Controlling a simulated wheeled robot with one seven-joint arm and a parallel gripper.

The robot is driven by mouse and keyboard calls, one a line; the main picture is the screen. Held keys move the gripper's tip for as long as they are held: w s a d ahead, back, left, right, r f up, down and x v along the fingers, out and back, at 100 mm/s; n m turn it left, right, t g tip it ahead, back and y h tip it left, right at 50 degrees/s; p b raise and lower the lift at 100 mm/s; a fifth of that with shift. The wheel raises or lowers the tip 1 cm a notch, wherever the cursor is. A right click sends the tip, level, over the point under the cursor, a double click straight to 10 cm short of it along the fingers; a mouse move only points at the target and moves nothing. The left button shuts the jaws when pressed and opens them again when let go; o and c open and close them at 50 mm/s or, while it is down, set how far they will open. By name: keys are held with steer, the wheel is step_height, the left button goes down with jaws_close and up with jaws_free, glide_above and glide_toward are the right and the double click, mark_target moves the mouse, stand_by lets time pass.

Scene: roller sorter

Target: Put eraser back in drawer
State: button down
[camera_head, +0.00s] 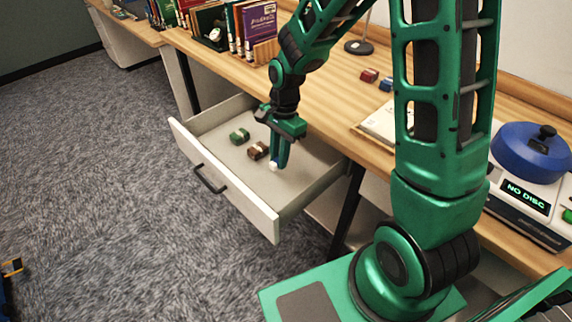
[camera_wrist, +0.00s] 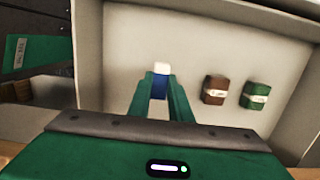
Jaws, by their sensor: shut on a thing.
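My gripper (camera_wrist: 161,88) is shut on a small eraser (camera_wrist: 162,70) with a white end and a blue sleeve. In the head view, my gripper (camera_head: 280,164) points down over the open drawer (camera_head: 213,122), and the eraser's white end (camera_head: 273,167) shows at the fingertips. I cannot tell whether the eraser touches the drawer floor. A brown block (camera_wrist: 214,89) with a pale band lies in the drawer, just right of my gripper in the wrist view. A green block (camera_wrist: 255,95) with a pale band lies beside it, farther right.
The drawer is pulled out from under a wooden desk (camera_head: 330,95). The drawer's front half has bare floor.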

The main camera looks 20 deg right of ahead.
mark_target(286, 173)
steer(key=d+f, duration=0.1)
steer(key=w+d+f, duration=0.1)
steer(key=d, duration=0.1)
steer(key=shift+w+d, duration=0.1)
steer(key=shift+f, duration=2)
steer(key=c, duration=1.6)
jaws_free()
steer(key=shift+f, duration=0.1)
step_height(286, 173, up, 12)
steer(key=d, duration=0.1)
steer(key=s+d+r+n+h, duration=0.1)
steer(key=s+d+r+n, duration=0.2)
steer(key=s+d+r, duration=0.65)
steer(key=s+d+n, duration=0.1)
steer(key=s+d, duration=0.1)
steer(key=s, duration=0.3)
steer(key=s+d+n, duration=0.1)
steer(key=s+d, duration=0.1)
steer(key=s, duration=0.4)
steer(key=s+d+r+n, duration=0.1)
steer(key=s+d+n, duration=0.1)
steer(key=s, duration=0.4)
steer(key=shift+d+r+t, duration=0.1)
steer(key=shift+d+t, duration=0.2)
